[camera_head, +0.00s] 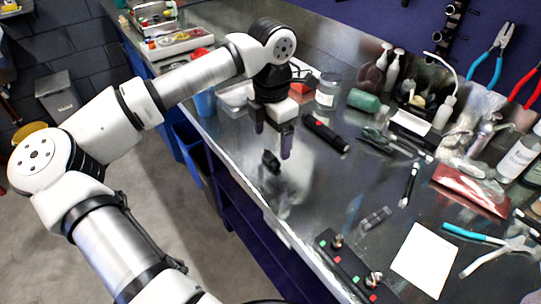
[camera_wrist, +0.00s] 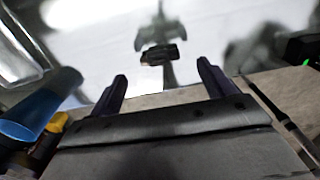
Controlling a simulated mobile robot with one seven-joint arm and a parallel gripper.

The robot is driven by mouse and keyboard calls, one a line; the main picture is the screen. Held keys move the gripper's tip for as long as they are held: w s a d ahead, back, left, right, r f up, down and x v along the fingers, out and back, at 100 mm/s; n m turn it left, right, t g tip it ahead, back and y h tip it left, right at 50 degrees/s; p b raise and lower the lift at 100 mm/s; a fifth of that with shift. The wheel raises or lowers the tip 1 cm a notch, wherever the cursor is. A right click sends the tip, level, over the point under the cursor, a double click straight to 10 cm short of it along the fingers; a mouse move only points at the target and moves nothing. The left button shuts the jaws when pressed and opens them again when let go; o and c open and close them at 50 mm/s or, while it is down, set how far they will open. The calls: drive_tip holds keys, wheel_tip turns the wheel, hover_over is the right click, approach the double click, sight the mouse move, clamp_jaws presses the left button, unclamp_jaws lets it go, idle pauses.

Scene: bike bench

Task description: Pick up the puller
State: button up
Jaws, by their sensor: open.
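A small dark block-like piece, likely the puller (camera_head: 271,161), lies on the metal bench near its front edge. In the wrist view the same dark piece (camera_wrist: 160,54) lies beyond the fingertips, roughly midway between them, with its reflection around it. My gripper (camera_head: 272,143) points down above the piece. Its two dark fingers are apart with nothing between them, and they also show in the wrist view (camera_wrist: 162,72). I see a gap between the fingertips and the piece.
A black cylindrical tool (camera_head: 326,134) lies right of my gripper. A blue cup (camera_head: 205,102) is to the left; it also shows in the wrist view (camera_wrist: 38,108). A bottle (camera_head: 327,90) stands behind. Bare metal (camera_head: 305,200) lies in front, then a black tray (camera_head: 345,268).

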sight(272, 154)
wheel_tip(272, 154, down, 5)
drive_tip(key=shift+w+d+p, duration=0.1)
drive_tip(key=shift+d+p, duration=0.05)
drive_tip(key=shift+p, duration=0.85)
drive_tip(key=shift+c, duration=0.4)
drive_tip(key=c, duration=1.1)
drive_tip(key=shift+r, duration=0.15)
